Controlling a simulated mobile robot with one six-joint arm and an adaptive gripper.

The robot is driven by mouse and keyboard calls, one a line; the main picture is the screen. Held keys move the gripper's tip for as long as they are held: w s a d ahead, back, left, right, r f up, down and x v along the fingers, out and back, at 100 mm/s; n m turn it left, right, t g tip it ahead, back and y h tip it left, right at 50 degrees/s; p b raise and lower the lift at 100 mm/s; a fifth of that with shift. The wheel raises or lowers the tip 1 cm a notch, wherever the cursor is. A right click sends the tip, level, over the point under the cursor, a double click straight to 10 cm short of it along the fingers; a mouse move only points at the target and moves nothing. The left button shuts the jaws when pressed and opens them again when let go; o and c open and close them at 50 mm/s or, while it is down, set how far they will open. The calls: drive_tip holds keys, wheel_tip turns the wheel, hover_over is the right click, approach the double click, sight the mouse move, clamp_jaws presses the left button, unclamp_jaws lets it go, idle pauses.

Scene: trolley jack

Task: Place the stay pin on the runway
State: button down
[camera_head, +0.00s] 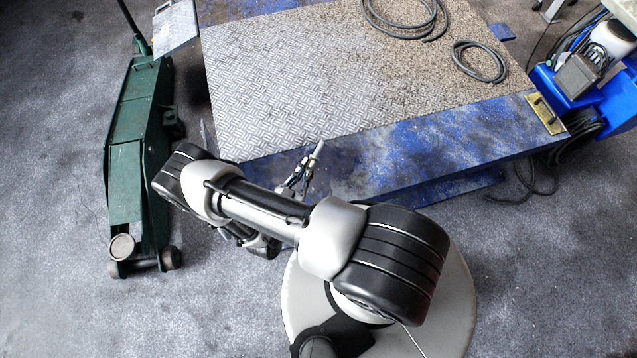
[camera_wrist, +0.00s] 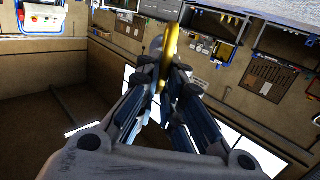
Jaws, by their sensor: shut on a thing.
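The stay pin (camera_head: 317,151) shows in the head view as a short pale grey cylinder at my gripper's tips. In the wrist view a yellow part (camera_wrist: 172,42) stands between my fingertips, with a grey rounded piece beside it; both seem to belong to the pin. My gripper (camera_head: 302,172) is shut on it, and it also shows in the wrist view (camera_wrist: 168,82). The runway (camera_head: 270,85) is a raised platform with patterned metal plate on top and a worn blue side. In the head view the gripper appears by its near edge; the height between them is unclear.
A green trolley jack (camera_head: 126,160) stands on the floor left of the runway. Cable coils (camera_head: 478,62) lie on the runway's right part. A brass-coloured plate (camera_head: 545,113) sits at its right corner. Blue equipment (camera_head: 577,88) stands at the right. The runway's left part is clear.

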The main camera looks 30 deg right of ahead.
wheel_tip(320, 180, down, 18)
drive_tip(key=b, duration=0.7)
drive_tip(key=shift+f, duration=0.15)
drive_tip(key=c, duration=2.2)
unclamp_jaws()
drive_tip(key=shift+f, duration=0.1)
drive_tip(key=o, duration=0.5)
